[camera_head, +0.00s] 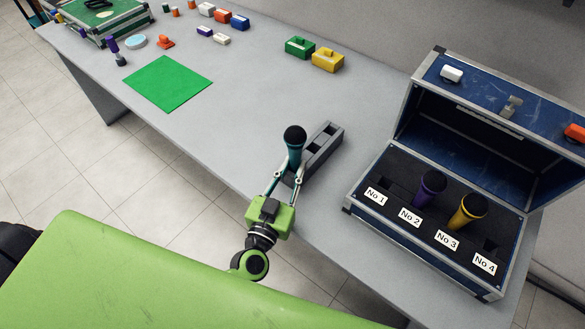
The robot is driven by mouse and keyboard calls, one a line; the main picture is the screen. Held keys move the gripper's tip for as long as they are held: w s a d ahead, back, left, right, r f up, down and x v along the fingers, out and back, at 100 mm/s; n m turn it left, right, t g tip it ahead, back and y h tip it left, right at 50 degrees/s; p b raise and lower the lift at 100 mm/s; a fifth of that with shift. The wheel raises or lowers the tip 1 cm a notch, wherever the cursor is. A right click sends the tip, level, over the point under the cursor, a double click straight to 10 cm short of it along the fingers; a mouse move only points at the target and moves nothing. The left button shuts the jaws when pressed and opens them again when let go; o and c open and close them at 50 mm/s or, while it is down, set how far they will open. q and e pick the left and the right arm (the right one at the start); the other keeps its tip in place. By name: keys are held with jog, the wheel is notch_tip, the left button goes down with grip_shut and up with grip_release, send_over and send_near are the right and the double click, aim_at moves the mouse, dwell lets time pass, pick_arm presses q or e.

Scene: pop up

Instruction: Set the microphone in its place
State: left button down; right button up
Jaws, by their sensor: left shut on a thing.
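A teal microphone (294,154) with a black head stands upright at the grey slotted rack (331,142). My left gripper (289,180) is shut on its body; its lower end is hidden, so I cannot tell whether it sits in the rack. An open blue case (349,203) at the right has a dark foam bed with slots labelled No 1 to No 4. A purple microphone (427,192) stands behind the No 2 label and a yellow microphone (466,213) behind No 3. The slots at No 1 and No 4 look empty. My right gripper is not in view.
The case's raised lid (470,120) stands at the back right. A green box (299,47) and a yellow box (327,60) sit at the back. A green mat (167,83) and small objects lie at the left. The grey tabletop between rack and case is clear.

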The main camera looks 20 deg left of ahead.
pick_arm(q)
jog(key=c, duration=1.8)
grip_release()
jog(key=shift+s+f, duration=0.1)
jog(key=shift+f, duration=0.05)
jog(key=shift+s+f, duration=0.1)
jog(key=shift+f, duration=0.1)
jog(key=shift+s+d+f, duration=0.1)
jog(key=shift+s, duration=0.2)
jog(key=shift+s+a+r, duration=0.15)
jog(key=shift+s, duration=1.7)
jog(key=shift+s+a+r, duration=0.1)
jog(key=shift+s+a, duration=0.05)
jog(key=shift+s, duration=1.7)
jog(key=shift+s+a+r, duration=0.15)
jog(key=shift+s, duration=1.7)
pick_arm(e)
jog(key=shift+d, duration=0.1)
pick_arm(q)
jog(key=shift+s+f, duration=0.1)
